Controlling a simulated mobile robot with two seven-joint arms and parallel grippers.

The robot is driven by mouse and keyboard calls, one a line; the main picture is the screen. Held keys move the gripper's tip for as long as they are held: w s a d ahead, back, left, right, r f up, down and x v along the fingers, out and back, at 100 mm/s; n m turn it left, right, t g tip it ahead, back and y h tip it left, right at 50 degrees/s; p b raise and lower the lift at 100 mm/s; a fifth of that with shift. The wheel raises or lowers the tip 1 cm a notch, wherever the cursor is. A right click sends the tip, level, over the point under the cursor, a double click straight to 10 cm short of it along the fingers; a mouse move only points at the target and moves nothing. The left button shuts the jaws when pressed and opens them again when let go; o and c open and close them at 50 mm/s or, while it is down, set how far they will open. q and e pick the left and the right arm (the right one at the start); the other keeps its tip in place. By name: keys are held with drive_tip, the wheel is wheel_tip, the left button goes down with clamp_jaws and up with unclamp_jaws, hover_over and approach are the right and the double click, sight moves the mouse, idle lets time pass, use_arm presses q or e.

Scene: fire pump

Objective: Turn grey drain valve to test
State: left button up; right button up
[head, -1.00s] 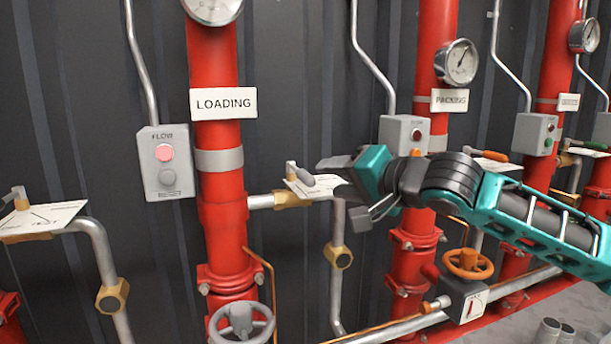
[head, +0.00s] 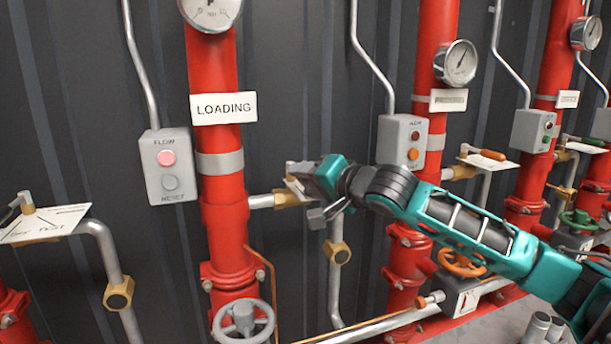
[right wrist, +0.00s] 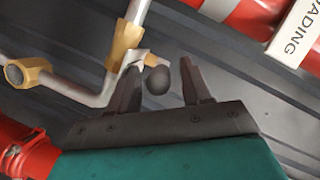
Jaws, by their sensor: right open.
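The grey drain valve on the LOADING pipe's branch has a brass body (head: 284,198). It also shows in the right wrist view as brass fittings (right wrist: 122,48) with a dark grey handle end (right wrist: 157,79). My right gripper (head: 308,192) is at this valve in the head view and hides most of its plate and handle. In the right wrist view my right gripper (right wrist: 160,85) is open, and the grey handle end shows between its two fingers, with a gap on each side. Whether the handle is fully between the fingers in depth I cannot tell. My left gripper is not in view.
The red LOADING pipe (head: 224,180) stands left of my right gripper, with a grey handwheel (head: 243,322) below. A FLOW/RESET box (head: 169,166) is beside it. Another red pipe (head: 432,110) stands behind my right arm. An orange handwheel (head: 462,264) is under the arm.

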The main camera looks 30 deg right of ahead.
drive_tip(key=shift+w+a+f, duration=0.1)
drive_tip(key=shift+w, duration=0.35)
clamp_jaws()
idle(0.4)
